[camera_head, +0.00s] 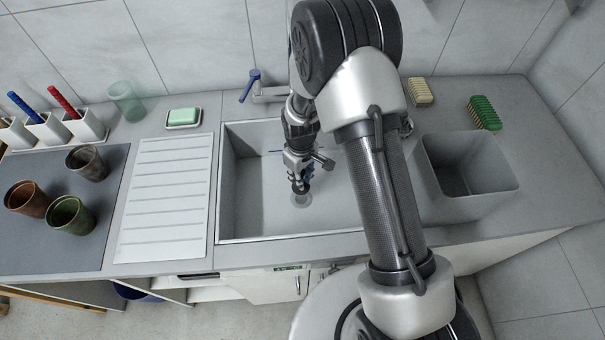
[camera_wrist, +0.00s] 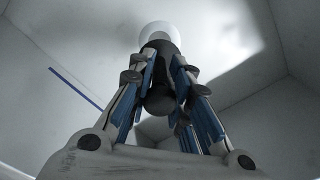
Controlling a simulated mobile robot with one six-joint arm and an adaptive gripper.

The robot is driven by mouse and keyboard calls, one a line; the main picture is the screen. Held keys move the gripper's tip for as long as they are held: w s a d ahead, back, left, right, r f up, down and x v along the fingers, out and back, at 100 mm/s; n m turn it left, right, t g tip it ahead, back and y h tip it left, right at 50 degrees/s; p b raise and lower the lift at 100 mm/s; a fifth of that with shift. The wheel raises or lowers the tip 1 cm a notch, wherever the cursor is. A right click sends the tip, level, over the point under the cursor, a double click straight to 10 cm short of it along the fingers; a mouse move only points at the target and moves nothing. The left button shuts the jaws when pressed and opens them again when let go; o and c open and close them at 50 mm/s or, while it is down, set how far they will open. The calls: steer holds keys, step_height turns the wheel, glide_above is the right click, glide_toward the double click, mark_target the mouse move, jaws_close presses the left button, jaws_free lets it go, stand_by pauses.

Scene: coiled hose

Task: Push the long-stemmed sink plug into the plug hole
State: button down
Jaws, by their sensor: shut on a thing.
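My gripper (camera_head: 299,182) reaches down into the grey sink (camera_head: 245,215), over the sink floor. In the wrist view its blue-padded fingers (camera_wrist: 162,68) are shut on the dark stem of the sink plug (camera_wrist: 160,99), whose rounded top end points towards the camera. In the head view the plug (camera_head: 301,189) shows as a small dark shape under the fingertips. The pale round plug hole (camera_head: 301,201) lies just below it; a bright round patch (camera_wrist: 157,31) shows beyond the plug in the wrist view. I cannot tell whether plug and hole touch.
The sink walls stand around my gripper. A blue-handled tap (camera_head: 252,82) is behind the sink. A ribbed drainboard (camera_head: 165,195) and several cups on a dark mat (camera_head: 35,250) are left.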

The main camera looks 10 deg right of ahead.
mark_target(296, 190)
steer(key=shift+f, duration=0.1)
steer(key=shift+d+f+b, duration=0.1)
steer(key=shift+f+b, duration=2.15)
steer(key=shift+f, duration=0.6)
steer(key=shift+f, duration=0.7)
steer(key=shift+s+f, duration=0.15)
stand_by(0.8)
steer(key=c, duration=1.7)
jaws_free()
steer(key=o, duration=0.3)
